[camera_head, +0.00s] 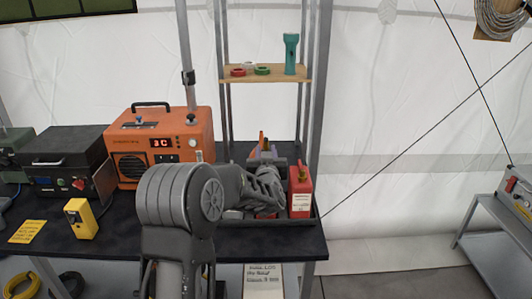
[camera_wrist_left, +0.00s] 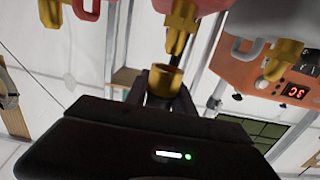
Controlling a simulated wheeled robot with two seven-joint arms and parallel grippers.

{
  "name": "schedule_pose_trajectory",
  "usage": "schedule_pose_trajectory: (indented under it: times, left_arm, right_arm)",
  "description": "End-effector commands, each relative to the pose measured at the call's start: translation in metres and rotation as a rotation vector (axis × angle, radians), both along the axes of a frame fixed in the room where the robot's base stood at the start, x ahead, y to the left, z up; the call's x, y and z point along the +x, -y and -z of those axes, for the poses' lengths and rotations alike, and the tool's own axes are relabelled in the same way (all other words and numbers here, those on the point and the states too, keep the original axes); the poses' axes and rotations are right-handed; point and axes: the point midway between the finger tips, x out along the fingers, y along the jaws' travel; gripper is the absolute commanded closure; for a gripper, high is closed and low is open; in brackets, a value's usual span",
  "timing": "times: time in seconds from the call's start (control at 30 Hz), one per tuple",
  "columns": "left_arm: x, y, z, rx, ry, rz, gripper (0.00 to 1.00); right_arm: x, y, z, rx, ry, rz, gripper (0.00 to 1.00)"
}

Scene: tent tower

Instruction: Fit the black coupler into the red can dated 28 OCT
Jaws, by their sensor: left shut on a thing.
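My left gripper (camera_head: 265,190) reaches over the tray in the head view, left of a red can (camera_head: 300,192) with a pale label too small to read. In the left wrist view, turned upside down, my left gripper (camera_wrist_left: 163,95) is shut on a dark piece with a brass cup end (camera_wrist_left: 165,80), apparently the black coupler. A brass fitting with a dark tip (camera_wrist_left: 178,40) lines up closely with the cup; I cannot tell whether they touch. Other brass fittings (camera_wrist_left: 284,62) and red can parts (camera_wrist_left: 85,8) show along the top. The dates are not readable. My right gripper is not in view.
A black tray (camera_head: 305,222) sits at the table's right end, beside a metal post. An orange power unit (camera_head: 135,170), black case (camera_head: 62,160) and yellow box (camera_head: 82,217) stand left. A wooden shelf (camera_head: 262,80) holds tape rolls and a teal torch (camera_head: 291,53).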

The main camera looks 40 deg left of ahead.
Motion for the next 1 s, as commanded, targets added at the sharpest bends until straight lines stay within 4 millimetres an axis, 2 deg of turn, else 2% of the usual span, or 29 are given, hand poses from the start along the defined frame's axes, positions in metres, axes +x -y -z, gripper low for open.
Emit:
schedule_pose_trajectory:
  times: [1.0]
  left_arm:
    - [-0.0003,-0.0003,-0.0006,0.001,0.001,-0.001,1.00]
  right_arm:
    - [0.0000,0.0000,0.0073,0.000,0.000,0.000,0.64]
